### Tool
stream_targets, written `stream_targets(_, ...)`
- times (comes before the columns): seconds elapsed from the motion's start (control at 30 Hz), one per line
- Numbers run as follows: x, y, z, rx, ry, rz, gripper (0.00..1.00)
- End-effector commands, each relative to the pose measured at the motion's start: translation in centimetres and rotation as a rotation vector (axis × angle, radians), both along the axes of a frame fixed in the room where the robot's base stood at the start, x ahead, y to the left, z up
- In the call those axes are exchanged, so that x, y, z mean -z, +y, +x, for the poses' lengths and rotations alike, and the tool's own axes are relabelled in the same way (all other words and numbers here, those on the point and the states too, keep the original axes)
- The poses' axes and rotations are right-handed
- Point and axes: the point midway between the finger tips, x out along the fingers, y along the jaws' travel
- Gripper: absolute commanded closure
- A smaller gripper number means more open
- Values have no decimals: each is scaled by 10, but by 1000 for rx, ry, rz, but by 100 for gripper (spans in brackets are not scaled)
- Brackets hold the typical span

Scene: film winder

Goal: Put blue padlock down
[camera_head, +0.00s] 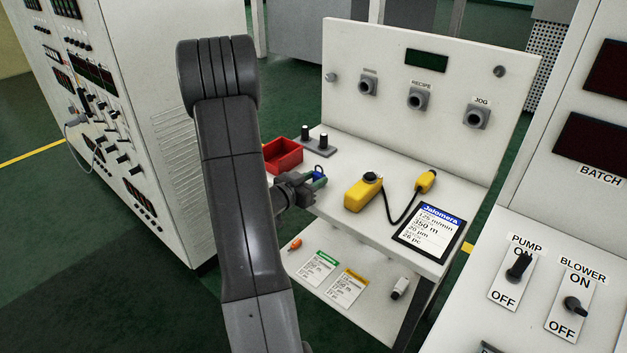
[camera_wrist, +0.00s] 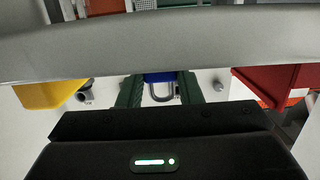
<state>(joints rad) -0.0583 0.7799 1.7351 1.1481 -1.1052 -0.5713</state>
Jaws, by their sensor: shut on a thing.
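The blue padlock (camera_wrist: 158,77) is between the green fingers of my gripper (camera_wrist: 160,88) in the wrist view, with its grey shackle pointing toward the camera. In the head view, my gripper (camera_head: 313,184) is at the left part of the white bench top (camera_head: 400,190), shut on the padlock (camera_head: 319,178), which is small and partly hidden there. The gripper is in front of the red bin and left of the yellow control box. I cannot tell whether the padlock touches the bench top.
The red bin (camera_head: 284,155) and a grey plate with two black posts (camera_head: 318,147) stand behind my gripper. The yellow box (camera_head: 361,193) with its cable and a label card (camera_head: 430,230) lie to the right. A lower shelf (camera_head: 320,262) holds cards and small items.

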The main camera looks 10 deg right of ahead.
Motion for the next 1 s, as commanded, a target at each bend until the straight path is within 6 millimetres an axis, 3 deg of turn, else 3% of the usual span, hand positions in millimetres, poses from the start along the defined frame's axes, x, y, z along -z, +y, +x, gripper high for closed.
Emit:
stream_targets(0.17, 5, 0, 0, 0, 0, 0, 95)
stream_targets(0.2, 4, 0, 0, 0, 0, 0, 62)
stream_targets(0.3, 3, 0, 0, 0, 0, 0, 46)
stream_targets(0.67, -2, 0, 0, 0, 0, 0, 46)
stream_targets(1.0, -10, 52, -39, -6, -1, 1, 46)
